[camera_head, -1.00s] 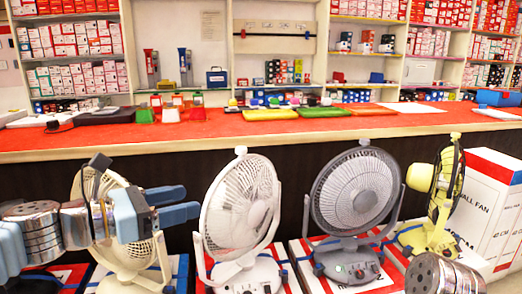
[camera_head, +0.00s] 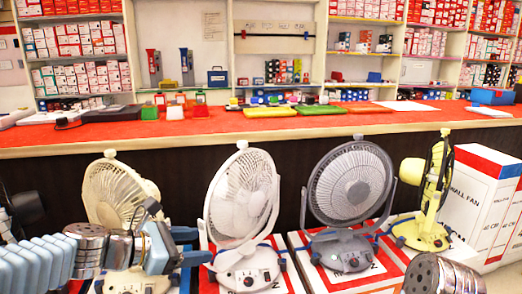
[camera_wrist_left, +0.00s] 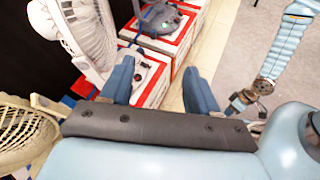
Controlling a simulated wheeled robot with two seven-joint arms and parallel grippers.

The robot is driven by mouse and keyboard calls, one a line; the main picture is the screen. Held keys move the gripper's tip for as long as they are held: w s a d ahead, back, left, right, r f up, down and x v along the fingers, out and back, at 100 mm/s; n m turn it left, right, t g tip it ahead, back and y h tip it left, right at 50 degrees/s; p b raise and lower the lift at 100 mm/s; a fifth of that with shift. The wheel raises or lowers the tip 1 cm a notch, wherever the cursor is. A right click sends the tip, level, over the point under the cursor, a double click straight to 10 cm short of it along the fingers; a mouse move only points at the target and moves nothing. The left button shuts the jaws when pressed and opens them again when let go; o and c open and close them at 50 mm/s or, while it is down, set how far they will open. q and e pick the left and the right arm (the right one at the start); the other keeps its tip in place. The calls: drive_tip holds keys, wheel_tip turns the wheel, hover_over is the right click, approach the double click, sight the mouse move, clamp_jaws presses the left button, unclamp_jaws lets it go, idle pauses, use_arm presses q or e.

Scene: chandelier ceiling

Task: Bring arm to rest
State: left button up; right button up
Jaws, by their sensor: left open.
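My left gripper (camera_head: 190,246) is at the lower left of the head view, in front of the cream fan (camera_head: 118,190) and left of the white fan (camera_head: 240,200). Its two blue fingers stand apart with nothing between them. In the left wrist view the open fingers (camera_wrist_left: 160,85) point toward boxes on the floor. Part of my right arm (camera_head: 440,275) shows at the bottom right of the head view; its gripper is outside that view. My right arm also shows at the upper right of the wrist view (camera_wrist_left: 285,50), with its gripper end small and unclear.
A grey fan (camera_head: 350,190) and a yellow fan (camera_head: 430,190) stand on boxes to the right. A white wall fan carton (camera_head: 480,205) is at the far right. Behind runs a long red counter (camera_head: 240,121) with small goods, then full shelves.

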use_arm(q)
drive_tip(key=s+a+f+m+g+y, duration=0.1)
drive_tip(key=s+f+m+g+y, duration=0.2)
drive_tip(key=f, duration=1.1)
drive_tip(key=f+m+g+y, duration=0.25)
drive_tip(key=f+m, duration=0.35)
drive_tip(key=f, duration=0.9)
drive_tip(key=s+d+f+m+g, duration=0.1)
drive_tip(key=s+f+m, duration=0.5)
drive_tip(key=s+f, duration=0.1)
drive_tip(key=s+d+f+m+g+p, duration=0.1)
drive_tip(key=s+d+f+m, duration=0.1)
drive_tip(key=s+f+m, duration=0.4)
wheel_tip(320, 180, down, 3)
drive_tip(key=shift+s+d+f+m, duration=0.2)
drive_tip(key=shift+s+d+m, duration=0.1)
drive_tip(key=shift+s, duration=0.4)
